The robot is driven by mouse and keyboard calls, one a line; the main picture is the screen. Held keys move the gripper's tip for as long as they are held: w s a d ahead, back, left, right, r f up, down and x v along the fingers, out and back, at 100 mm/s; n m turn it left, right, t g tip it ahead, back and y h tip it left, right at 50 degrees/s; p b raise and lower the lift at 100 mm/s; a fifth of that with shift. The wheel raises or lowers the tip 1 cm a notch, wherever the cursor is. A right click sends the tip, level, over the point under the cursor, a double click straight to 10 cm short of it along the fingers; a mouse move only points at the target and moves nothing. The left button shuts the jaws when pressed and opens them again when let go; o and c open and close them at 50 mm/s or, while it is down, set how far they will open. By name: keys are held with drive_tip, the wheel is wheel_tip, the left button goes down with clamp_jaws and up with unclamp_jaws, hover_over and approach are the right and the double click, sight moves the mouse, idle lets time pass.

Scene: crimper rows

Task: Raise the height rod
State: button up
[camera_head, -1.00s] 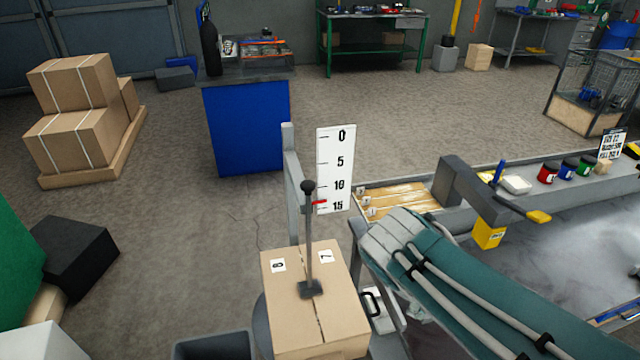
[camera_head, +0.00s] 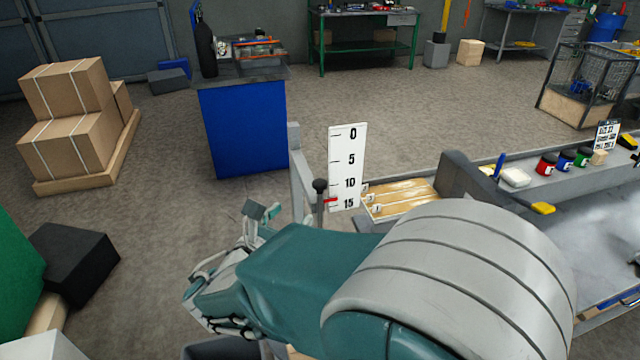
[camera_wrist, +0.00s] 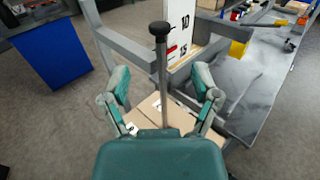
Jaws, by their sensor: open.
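The height rod is a thin grey rod with a black knob (camera_head: 320,186) on top. In the head view only its top shows, beside the white scale (camera_head: 347,168), with the red pointer (camera_head: 331,200) near 15. In the wrist view the rod (camera_wrist: 163,80) stands upright between the two spread fingers of my gripper (camera_wrist: 163,95), with the knob beyond them. The fingers are apart from the rod. In the head view my gripper (camera_head: 258,222) is left of the rod. The cardboard box (camera_wrist: 150,112) under the rod is mostly hidden by my arm.
A grey post (camera_head: 301,175) stands beside the scale. A bench with a wooden tray (camera_head: 405,197) and small jars (camera_head: 547,164) is on the right. A blue cabinet (camera_head: 244,128) and stacked cartons (camera_head: 64,130) stand behind. Open floor lies between.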

sight(316, 187)
drive_tip(key=x, duration=0.9)
drive_tip(key=shift+w+d, duration=0.25)
drive_tip(key=shift+d, duration=0.05)
drive_tip(key=shift+w+d, duration=0.15)
drive_tip(key=shift+w, duration=0.25)
drive_tip(key=shift+a, duration=0.25)
drive_tip(key=shift+c, duration=0.3)
drive_tip(key=shift+d, duration=0.2)
clamp_jaws()
